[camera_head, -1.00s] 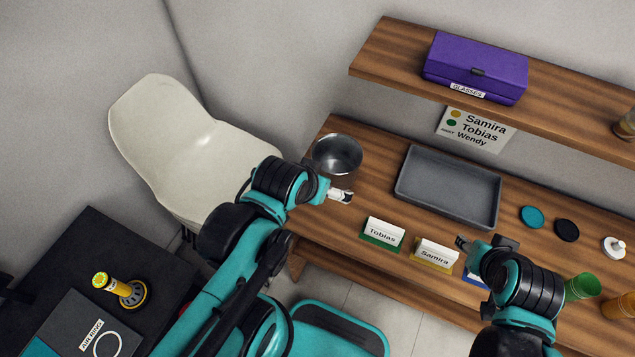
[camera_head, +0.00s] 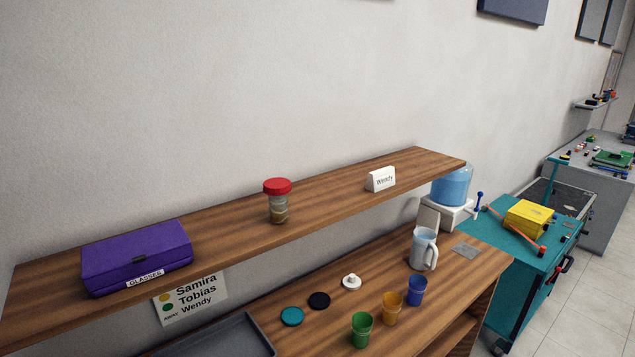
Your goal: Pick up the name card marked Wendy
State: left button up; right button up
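The white name card marked Wendy (camera_head: 381,180) stands upright on the wooden upper shelf (camera_head: 335,192), toward its right end. Its lettered face is turned toward me. Neither of my grippers shows in the head view now, so I cannot see where they are relative to the card.
A red-lidded jar (camera_head: 278,201) and a purple glasses box (camera_head: 137,257) share the shelf. Below are a grey tray (camera_head: 225,340), green (camera_head: 362,329), orange (camera_head: 392,308) and blue (camera_head: 416,290) cups, and a pitcher (camera_head: 423,249). A water dispenser (camera_head: 452,187) stands right of the shelf.

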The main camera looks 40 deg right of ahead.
aim_at(379, 180)
jog(key=z, duration=1.65)
